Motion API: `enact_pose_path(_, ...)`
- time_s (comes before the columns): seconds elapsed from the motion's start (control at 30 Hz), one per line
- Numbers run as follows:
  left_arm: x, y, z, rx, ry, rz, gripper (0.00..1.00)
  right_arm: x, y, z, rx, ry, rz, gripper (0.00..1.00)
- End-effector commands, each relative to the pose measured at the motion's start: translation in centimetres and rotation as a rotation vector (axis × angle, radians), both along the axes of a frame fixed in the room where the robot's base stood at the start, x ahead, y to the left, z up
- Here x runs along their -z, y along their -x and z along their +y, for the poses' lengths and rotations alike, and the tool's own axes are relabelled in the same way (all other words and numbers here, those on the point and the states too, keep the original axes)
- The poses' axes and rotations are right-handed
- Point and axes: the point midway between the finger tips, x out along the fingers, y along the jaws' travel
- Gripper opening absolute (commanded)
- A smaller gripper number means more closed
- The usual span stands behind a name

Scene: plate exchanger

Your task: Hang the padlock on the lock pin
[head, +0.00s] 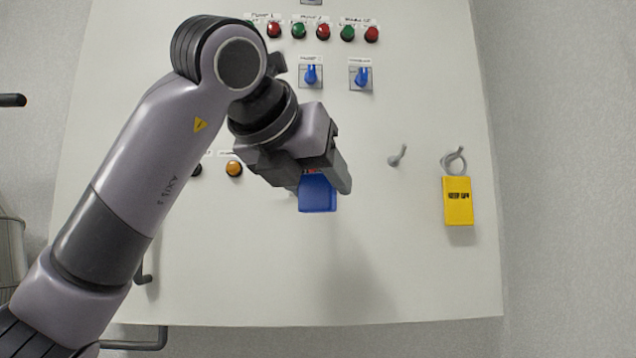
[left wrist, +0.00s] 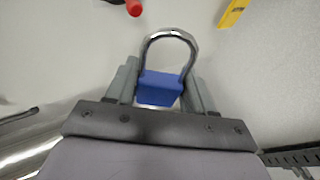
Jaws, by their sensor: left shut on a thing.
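My left gripper (head: 325,182) is shut on a blue padlock (head: 317,196) in front of the white panel. In the left wrist view the padlock's blue body (left wrist: 160,88) sits between the two fingers of the left gripper (left wrist: 162,92). Its silver shackle (left wrist: 168,36) points away from the gripper and looks closed, though its ends are partly hidden. A small grey pin (head: 397,156), which looks like the lock pin, sticks out of the panel to the right of the padlock, apart from it. My right gripper is in neither view.
A yellow tag (head: 458,201) hangs from a grey loop (head: 453,161) right of the pin. Blue rotary switches (head: 361,76) and several red and green buttons (head: 323,31) stick out higher on the panel (head: 400,270). An orange button (head: 234,169) is left of my gripper. The panel's lower middle is clear.

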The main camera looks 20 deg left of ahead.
Motion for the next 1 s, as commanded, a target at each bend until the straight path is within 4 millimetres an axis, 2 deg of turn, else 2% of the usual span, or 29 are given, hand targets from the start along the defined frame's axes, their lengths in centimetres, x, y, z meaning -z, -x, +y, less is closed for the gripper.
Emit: enact_pose_path(1.0,0.4,-5.8,2.1,-0.001,0.001,-0.001,0.20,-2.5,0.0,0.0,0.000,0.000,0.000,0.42)
